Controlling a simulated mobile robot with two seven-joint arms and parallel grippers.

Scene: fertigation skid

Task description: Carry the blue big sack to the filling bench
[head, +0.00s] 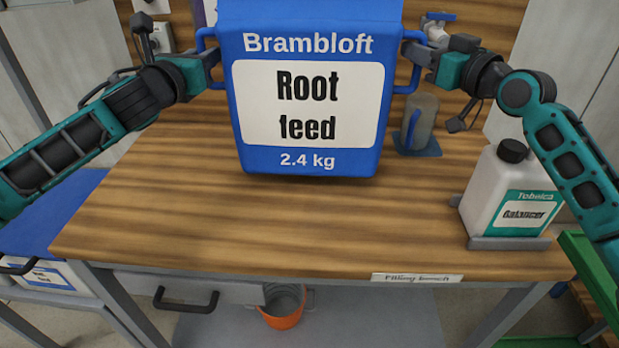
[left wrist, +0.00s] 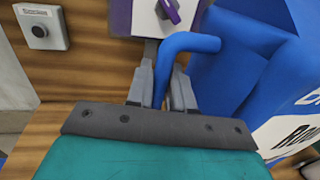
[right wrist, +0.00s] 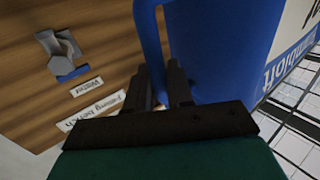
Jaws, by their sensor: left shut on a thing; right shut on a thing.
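The blue big sack (head: 308,165) is upright with its "Brambloft Root feed 2.4 kg" label facing me. It is over the filling bench (head: 160,225); I cannot tell whether its bottom touches the wood. My left gripper (head: 209,62) is shut on the sack's left handle, a blue loop that shows between the fingers in the left wrist view (left wrist: 162,75). My right gripper (head: 416,62) is shut on the right handle, seen between the fingers in the right wrist view (right wrist: 151,55). The sack hides part of the bench's back.
A white Balancer jug (head: 505,190) stands on a grey base at the bench's right. A grey-brown container (head: 419,122) on a blue base stands behind it, near the sack. The bench's front and left are clear. An orange bucket (head: 284,312) is underneath.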

